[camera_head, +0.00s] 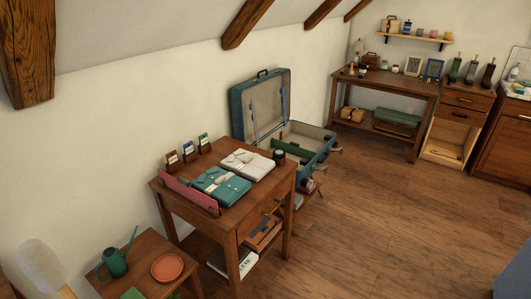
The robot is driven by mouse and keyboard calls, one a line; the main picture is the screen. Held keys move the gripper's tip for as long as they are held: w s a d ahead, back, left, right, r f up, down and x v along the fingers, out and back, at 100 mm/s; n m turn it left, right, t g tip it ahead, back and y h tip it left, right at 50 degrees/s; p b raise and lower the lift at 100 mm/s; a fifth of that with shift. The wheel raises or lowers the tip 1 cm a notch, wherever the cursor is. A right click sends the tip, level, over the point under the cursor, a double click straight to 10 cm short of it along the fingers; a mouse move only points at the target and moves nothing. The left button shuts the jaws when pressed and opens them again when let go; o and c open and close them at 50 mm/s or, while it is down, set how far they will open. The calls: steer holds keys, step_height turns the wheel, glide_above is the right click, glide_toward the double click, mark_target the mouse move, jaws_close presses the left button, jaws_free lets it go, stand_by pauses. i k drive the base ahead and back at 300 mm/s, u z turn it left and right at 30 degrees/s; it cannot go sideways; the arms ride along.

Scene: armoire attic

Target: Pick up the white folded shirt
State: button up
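The white folded shirt (250,167) lies flat on top of a small wooden table (215,225), toward the table's back right. A teal folded shirt (228,190) lies beside it, on its near left side. The top of the white shirt is uncovered. My gripper is not in view.
An open teal suitcase (262,105) stands behind. A low table (146,268) holds a watering can (115,262). The wooden floor (370,225) at right is clear.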

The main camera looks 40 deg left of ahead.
mark_target(253, 167)
steer(key=i, duration=1.5)
steer(key=u, duration=2.4)
